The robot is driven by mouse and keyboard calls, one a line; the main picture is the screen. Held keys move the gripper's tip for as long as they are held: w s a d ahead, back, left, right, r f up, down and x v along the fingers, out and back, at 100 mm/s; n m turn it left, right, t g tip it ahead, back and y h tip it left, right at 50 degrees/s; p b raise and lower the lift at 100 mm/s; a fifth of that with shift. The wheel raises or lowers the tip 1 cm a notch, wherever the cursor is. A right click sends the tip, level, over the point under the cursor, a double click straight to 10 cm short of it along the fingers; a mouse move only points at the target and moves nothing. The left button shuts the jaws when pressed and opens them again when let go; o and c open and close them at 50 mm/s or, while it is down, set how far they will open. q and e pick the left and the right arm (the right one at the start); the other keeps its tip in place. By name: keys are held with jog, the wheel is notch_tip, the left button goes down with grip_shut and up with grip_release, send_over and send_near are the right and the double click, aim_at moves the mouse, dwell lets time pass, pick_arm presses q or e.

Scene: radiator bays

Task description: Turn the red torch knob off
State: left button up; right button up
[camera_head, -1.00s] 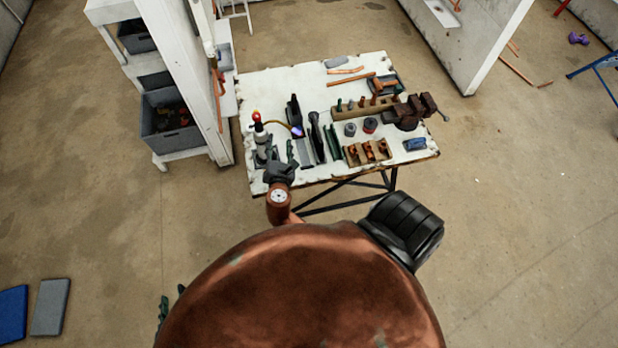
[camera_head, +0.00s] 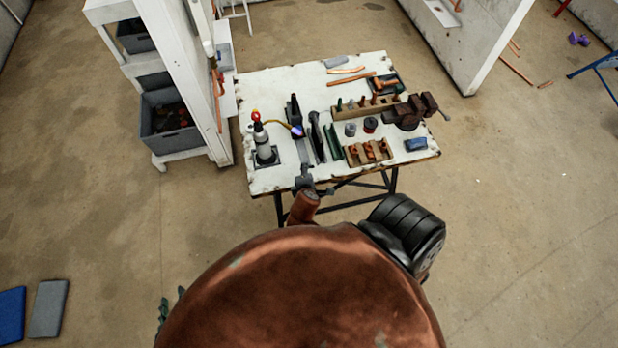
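The torch (camera_head: 264,145) stands upright at the left front of the white workbench, with a grey bottle-like body. Its red knob (camera_head: 256,116) is on top, and a thin yellowish tube runs right to a violet-blue glow (camera_head: 297,131). The knob is too small to read its setting. My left gripper (camera_head: 304,180) is at the bench's front edge, right of and nearer than the torch, and apart from it. Its fingers are too small and dark to tell whether they are open. My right gripper is not in view.
The workbench (camera_head: 235,92) also carries black and green tools, a wooden rack (camera_head: 366,110), a wooden block with copper fittings (camera_head: 368,152), a brown vise (camera_head: 409,112) and a blue item (camera_head: 415,144). A white shelf wall (camera_head: 186,75) stands close at left.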

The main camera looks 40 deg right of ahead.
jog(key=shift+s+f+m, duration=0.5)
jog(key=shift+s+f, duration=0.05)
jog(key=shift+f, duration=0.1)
